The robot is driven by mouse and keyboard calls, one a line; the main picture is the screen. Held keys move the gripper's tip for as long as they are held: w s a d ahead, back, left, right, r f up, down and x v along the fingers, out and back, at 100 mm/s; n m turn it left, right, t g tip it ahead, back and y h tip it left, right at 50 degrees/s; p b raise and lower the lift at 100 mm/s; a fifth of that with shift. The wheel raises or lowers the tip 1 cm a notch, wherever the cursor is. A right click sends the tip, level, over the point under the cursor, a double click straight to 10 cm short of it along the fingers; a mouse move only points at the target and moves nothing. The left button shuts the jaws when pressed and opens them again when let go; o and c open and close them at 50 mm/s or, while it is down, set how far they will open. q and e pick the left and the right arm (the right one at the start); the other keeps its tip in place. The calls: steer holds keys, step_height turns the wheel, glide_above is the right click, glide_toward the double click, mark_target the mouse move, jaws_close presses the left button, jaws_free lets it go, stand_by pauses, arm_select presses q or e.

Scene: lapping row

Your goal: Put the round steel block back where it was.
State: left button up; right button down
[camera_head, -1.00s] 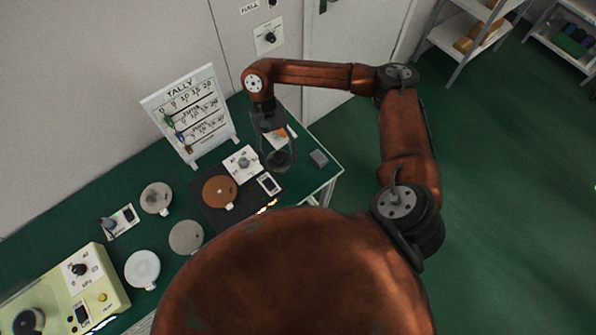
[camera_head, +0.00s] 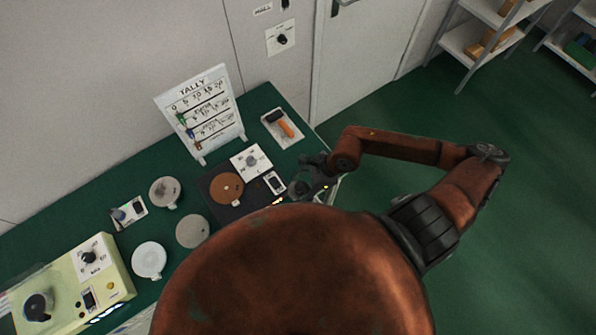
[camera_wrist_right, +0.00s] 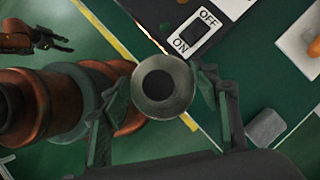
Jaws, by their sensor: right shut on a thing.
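The round steel block (camera_wrist_right: 164,86), a grey ring-like face with a dark centre, sits between the fingers of my right gripper (camera_wrist_right: 162,100) in the right wrist view. The gripper is shut on it. In the head view my right gripper (camera_head: 308,180) is over the table's right end, just right of the dark machine with the brown disc (camera_head: 226,187); the block is hard to make out there. In the wrist view the table edge with a yellow strip runs below the block. My left gripper (camera_wrist_right: 50,40) shows at the top left of the wrist view, fingers apart and empty, over the green floor.
A small grey block (camera_wrist_right: 265,127) lies on the table beside the right gripper's finger. The tally board (camera_head: 202,112) stands at the back. Several round plates and a pale green machine (camera_head: 70,285) are left.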

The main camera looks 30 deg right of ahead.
steer(key=m, duration=0.1)
steer(key=s+r+m+t, duration=0.1)
steer(key=shift+r+m+h, duration=0.25)
steer(key=shift+m+h, duration=0.15)
steer(key=w+d+f, duration=0.2)
steer(key=w+f, duration=0.1)
steer(key=w, duration=0.1)
steer(key=w+d+f, duration=0.2)
steer(key=w+f, duration=0.1)
steer(key=w, duration=0.1)
steer(key=w+d+f+p, duration=0.1)
steer(key=w+d+f, duration=0.1)
steer(key=w+f, duration=0.1)
steer(key=shift+w+f, duration=0.3)
steer(key=shift+w, duration=0.4)
steer(key=shift+w+d+f+p, duration=0.15)
steer(key=shift+f+p, duration=0.15)
steer(key=shift+f, duration=1.4)
steer(key=c, duration=0.7)
jaws_free()
steer(key=shift+s, duration=0.2)
steer(key=v, duration=1.2)
steer(key=shift+s+f, duration=0.1)
steer(key=shift+s, duration=0.05)
